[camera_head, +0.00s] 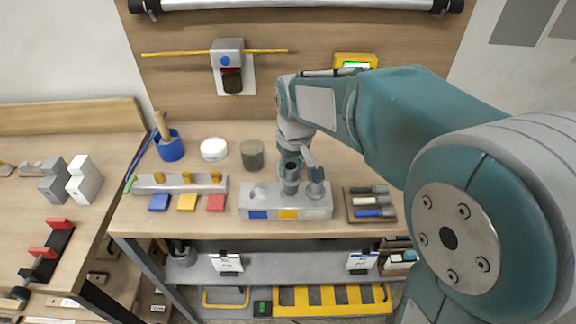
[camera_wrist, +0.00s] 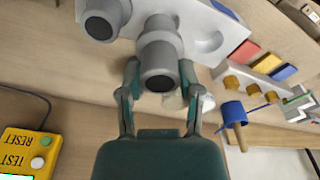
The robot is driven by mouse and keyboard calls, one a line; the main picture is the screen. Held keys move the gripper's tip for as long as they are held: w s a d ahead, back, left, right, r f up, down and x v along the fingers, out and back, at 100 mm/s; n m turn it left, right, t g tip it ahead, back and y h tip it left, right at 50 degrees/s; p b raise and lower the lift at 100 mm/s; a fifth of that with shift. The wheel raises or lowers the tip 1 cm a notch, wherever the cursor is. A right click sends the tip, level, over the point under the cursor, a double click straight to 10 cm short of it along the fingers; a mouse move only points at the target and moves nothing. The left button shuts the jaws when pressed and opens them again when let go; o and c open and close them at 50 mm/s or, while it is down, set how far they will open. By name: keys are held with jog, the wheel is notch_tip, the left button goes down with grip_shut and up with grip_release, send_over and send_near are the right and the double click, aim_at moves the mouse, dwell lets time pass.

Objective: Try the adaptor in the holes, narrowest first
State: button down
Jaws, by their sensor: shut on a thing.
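The grey adaptor (camera_wrist: 160,52) is a short stepped cylinder with a dark round end, between the two fingers of my gripper (camera_wrist: 158,68) in the wrist view. My gripper (camera_head: 298,168) is shut on it. In the head view the adaptor (camera_head: 290,185) is upright at the middle of the grey block (camera_head: 258,198), above the yellow label; I cannot tell how deep it sits. A second grey cylinder (camera_head: 316,188) stands on the block's right part; it also shows in the wrist view (camera_wrist: 104,18). An empty round recess (camera_wrist: 208,42) shows at the block's blue-label end.
Left of the block is a grey rail (camera_head: 160,184) with yellow knobs and coloured tiles in front. A tray (camera_head: 358,215) with several small tools lies right. Behind stand a dark cylinder (camera_head: 252,155), a white round (camera_head: 214,149) and a blue cup (camera_head: 170,147). A yellow tester (camera_wrist: 28,150) is nearby.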

aim_at(288, 179)
jog(key=shift+a+f, duration=0.1)
jog(key=shift+a, duration=0.65)
jog(key=shift+d, duration=0.8)
jog(key=shift+a, duration=0.35)
jog(key=shift+f, duration=1.9)
jog(key=shift+c, duration=1)
grip_release()
jog(key=r, duration=0.4)
jog(key=s+r, duration=0.1)
jog(key=r, duration=0.6)
jog(key=shift+s+d+r, duration=0.15)
jog(key=shift+d+r, duration=0.15)
jog(key=shift+r, duration=0.05)
